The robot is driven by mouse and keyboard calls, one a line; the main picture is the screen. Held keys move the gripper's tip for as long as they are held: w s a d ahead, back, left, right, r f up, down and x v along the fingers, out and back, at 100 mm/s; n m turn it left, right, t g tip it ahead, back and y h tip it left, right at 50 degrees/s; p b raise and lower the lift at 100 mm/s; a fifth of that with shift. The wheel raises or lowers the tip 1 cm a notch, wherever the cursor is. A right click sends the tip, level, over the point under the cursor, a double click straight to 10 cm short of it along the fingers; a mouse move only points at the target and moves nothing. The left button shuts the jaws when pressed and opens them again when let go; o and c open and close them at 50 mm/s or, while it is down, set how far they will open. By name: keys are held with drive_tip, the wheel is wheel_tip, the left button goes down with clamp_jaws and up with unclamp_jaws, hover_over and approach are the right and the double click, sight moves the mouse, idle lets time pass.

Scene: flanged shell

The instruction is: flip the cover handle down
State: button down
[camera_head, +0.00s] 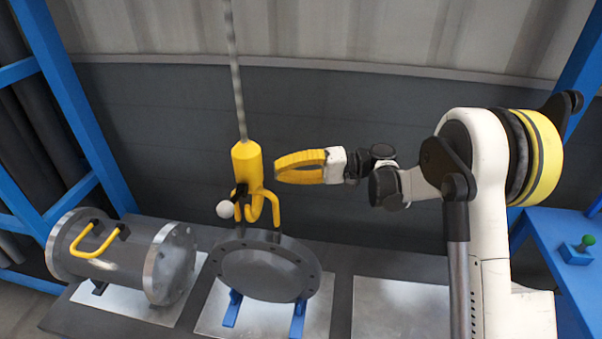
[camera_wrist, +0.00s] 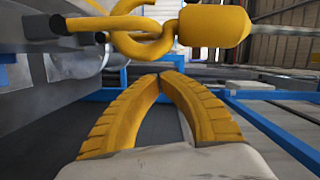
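The grey round cover (camera_head: 268,274) stands tilted on blue supports in the middle of the head view. Its yellow handle (camera_head: 274,211) sticks up at the cover's top edge; it also shows at the upper left of the wrist view (camera_wrist: 88,23). A yellow hoist hook (camera_head: 247,163) hangs at the handle, and the two overlap in both views; I cannot tell whether they are still linked. The hook's body is at the top of the wrist view (camera_wrist: 214,27). My gripper (camera_head: 278,169) is right of the hook, apart from it, with its yellow fingertips together and nothing between them.
A grey flanged shell (camera_head: 120,258) with a yellow handle lies on the left. A white ball knob (camera_head: 224,209) on a black lever sits beside the hook. A blue table (camera_head: 560,240) stands at the right. A bare metal plate (camera_head: 395,307) lies right of the cover.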

drive_tip(key=s, duration=0.1)
drive_tip(key=s+a+b, duration=0.1)
drive_tip(key=s, duration=0.2)
drive_tip(key=shift+s+a+f, duration=0.1)
drive_tip(key=shift+a+f, duration=0.05)
drive_tip(key=shift+f, duration=0.25)
drive_tip(key=shift+a, duration=0.1)
drive_tip(key=shift+s+r+n, duration=0.1)
drive_tip(key=shift+s+n, duration=0.3)
